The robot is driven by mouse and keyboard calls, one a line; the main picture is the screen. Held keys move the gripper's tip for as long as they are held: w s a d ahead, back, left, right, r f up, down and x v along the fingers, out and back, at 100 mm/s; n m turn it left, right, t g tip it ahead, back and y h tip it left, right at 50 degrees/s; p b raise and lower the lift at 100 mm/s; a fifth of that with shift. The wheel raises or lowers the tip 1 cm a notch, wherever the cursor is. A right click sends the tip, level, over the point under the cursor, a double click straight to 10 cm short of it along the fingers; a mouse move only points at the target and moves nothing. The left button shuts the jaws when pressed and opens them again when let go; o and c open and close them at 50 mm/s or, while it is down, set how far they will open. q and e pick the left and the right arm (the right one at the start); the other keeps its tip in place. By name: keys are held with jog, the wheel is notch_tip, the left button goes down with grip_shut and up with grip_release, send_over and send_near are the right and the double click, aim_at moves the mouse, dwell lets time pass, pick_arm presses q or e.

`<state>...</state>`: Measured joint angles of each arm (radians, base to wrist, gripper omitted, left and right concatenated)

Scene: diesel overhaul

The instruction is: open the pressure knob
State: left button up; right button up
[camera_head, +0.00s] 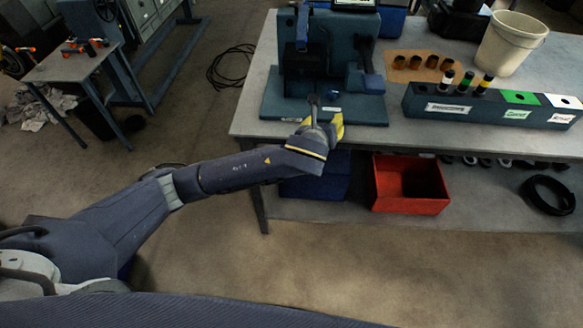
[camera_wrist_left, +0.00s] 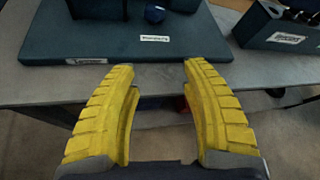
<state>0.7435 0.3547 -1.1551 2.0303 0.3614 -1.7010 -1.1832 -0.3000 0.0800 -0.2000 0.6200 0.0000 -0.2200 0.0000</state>
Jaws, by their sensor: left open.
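A dark blue tester (camera_head: 318,60) stands on a flat base plate on the workbench. A small dark blue round knob (camera_wrist_left: 155,13) sits on the plate at the top of the left wrist view, behind a white label (camera_wrist_left: 155,38) too small to read surely; it looks like the pressure knob. In the head view the knob shows faintly (camera_head: 333,95). My left gripper (camera_head: 322,122) has yellow fingers and is at the bench's front edge, just in front of the plate. In the left wrist view it (camera_wrist_left: 158,70) is open and empty, the knob ahead between its fingers, apart from them.
A labelled rack (camera_head: 480,108) with several bottles stands right of the tester, near a brown mat (camera_head: 420,66) with copper-coloured parts and a white bucket (camera_head: 512,42). A red bin (camera_head: 411,198) is on the lower shelf. Floor in front is clear.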

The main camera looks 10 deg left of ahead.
pick_arm(q)
jog(key=s+a+f+n+g+y, duration=0.1)
jog(key=s+a+f+n, duration=0.6)
jog(key=s+n, duration=0.4)
jog(key=shift+a+f+n, duration=0.35)
jog(key=shift+f+n, duration=0.35)
jog(key=shift+n, duration=0.2)
